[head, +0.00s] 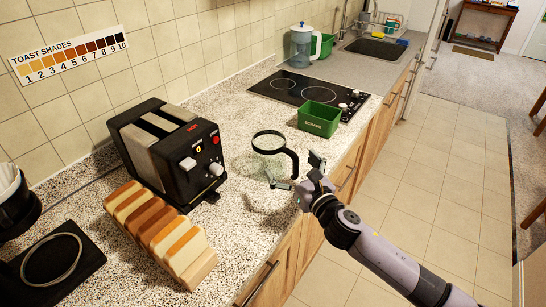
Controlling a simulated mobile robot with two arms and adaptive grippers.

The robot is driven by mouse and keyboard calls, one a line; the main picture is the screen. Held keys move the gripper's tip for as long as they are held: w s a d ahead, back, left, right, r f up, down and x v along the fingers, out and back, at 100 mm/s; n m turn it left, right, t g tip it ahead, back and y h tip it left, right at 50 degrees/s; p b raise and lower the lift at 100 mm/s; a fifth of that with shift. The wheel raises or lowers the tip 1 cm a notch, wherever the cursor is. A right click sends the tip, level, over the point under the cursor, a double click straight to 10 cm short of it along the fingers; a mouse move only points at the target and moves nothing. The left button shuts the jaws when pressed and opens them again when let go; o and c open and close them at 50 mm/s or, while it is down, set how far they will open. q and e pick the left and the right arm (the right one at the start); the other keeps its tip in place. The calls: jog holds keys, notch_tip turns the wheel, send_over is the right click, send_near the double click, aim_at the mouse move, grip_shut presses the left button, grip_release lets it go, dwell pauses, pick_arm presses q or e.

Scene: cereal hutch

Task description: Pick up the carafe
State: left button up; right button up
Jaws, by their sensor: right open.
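The carafe (262,164) is clear glass with a black rim and a black handle (293,162). It stands upright on the speckled counter, right of the toaster. My right gripper (299,172) is open at the carafe's handle side, with one finger above and right of the handle's lower part and the other near the counter. I cannot tell whether the fingers touch the handle. My left gripper is out of view.
A black toaster (168,150) stands left of the carafe, with a rack of bread slices (160,232) in front. A green scraps bin (320,118) sits behind, by the black cooktop (310,91). A water jug (301,45) and sink (376,48) are farther back. Counter between toaster and carafe is clear.

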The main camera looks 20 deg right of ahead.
aim_at(276, 151)
jog(key=shift+w+a, duration=0.15)
jog(key=shift+w, duration=0.75)
jog(key=w, duration=0.1)
jog(key=w+a+p, duration=0.1)
jog(key=w, duration=0.2)
jog(key=shift+w+a+r+p, duration=0.1)
jog(key=shift+w+a+p, duration=0.15)
jog(key=shift+a+p, duration=0.05)
jog(key=shift+w, duration=0.35)
jog(key=shift+s, duration=0.1)
jog(key=shift+c, duration=0.7)
grip_shut()
